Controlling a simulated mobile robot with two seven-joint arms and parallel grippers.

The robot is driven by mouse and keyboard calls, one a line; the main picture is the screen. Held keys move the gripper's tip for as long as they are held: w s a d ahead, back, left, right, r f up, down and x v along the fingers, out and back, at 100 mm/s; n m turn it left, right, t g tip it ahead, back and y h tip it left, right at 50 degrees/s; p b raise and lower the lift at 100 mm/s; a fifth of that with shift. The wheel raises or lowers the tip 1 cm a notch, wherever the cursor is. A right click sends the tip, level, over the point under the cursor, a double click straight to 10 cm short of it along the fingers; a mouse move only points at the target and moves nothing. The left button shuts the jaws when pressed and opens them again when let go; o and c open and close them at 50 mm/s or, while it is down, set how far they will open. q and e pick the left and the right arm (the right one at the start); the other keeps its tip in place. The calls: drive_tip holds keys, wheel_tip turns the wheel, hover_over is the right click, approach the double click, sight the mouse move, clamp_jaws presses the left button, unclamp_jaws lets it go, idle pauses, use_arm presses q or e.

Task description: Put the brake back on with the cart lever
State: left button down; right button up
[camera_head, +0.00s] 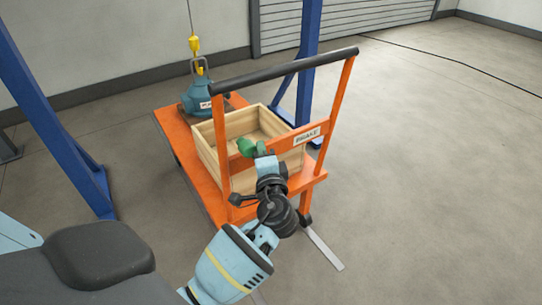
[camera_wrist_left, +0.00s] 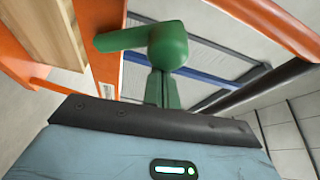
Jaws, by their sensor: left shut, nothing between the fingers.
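The orange cart (camera_head: 312,178) stands with its handle end toward me. On its crossbar is a white BRAKE label (camera_head: 307,136). Left of the label, the green lever (camera_head: 246,147) shows in front of the crossbar. In the left wrist view the green lever (camera_wrist_left: 125,39) has an arm pointing left and a rounded end. My left gripper (camera_head: 263,156) is at the lever, shut and empty. Its narrow fingers (camera_wrist_left: 162,88) point at the lever's rounded end and overlap it in the left wrist view; I cannot tell whether they touch. My right gripper is out of view.
A wooden crate (camera_head: 207,146) sits on the cart, with a teal pump part (camera_head: 198,97) behind it under a yellow hook (camera_head: 194,43). The black handle bar (camera_head: 285,70) spans above the lever. Blue posts (camera_head: 55,115) stand behind. Floor at right is clear.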

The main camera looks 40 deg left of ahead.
use_arm(q)
drive_tip(key=shift+s+a+f+n+y+b, duration=0.25)
drive_tip(key=shift+s+f+n+y+b, duration=0.4)
drive_tip(key=shift+n+b, duration=1.3)
drive_tip(key=shift+s+a+f+n+y+b, duration=0.25)
drive_tip(key=shift+s+f+n+y+b, duration=0.6)
drive_tip(key=shift+b, duration=2)
drive_tip(key=shift+s+a+f+n+y+b, duration=0.15)
drive_tip(key=shift+s+a+n+y+b, duration=0.3)
drive_tip(key=shift+n+b, duration=1.6)
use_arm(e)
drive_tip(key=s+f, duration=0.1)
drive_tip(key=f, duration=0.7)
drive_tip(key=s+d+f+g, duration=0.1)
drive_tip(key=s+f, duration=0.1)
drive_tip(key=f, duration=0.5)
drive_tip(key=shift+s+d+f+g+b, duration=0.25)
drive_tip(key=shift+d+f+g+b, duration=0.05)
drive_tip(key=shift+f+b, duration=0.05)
use_arm(q)
drive_tip(key=shift+s+d+m, duration=0.1)
drive_tip(key=shift+d+m, duration=0.1)
drive_tip(key=shift+m, duration=0.15)
drive_tip(key=shift+h, duration=0.25)
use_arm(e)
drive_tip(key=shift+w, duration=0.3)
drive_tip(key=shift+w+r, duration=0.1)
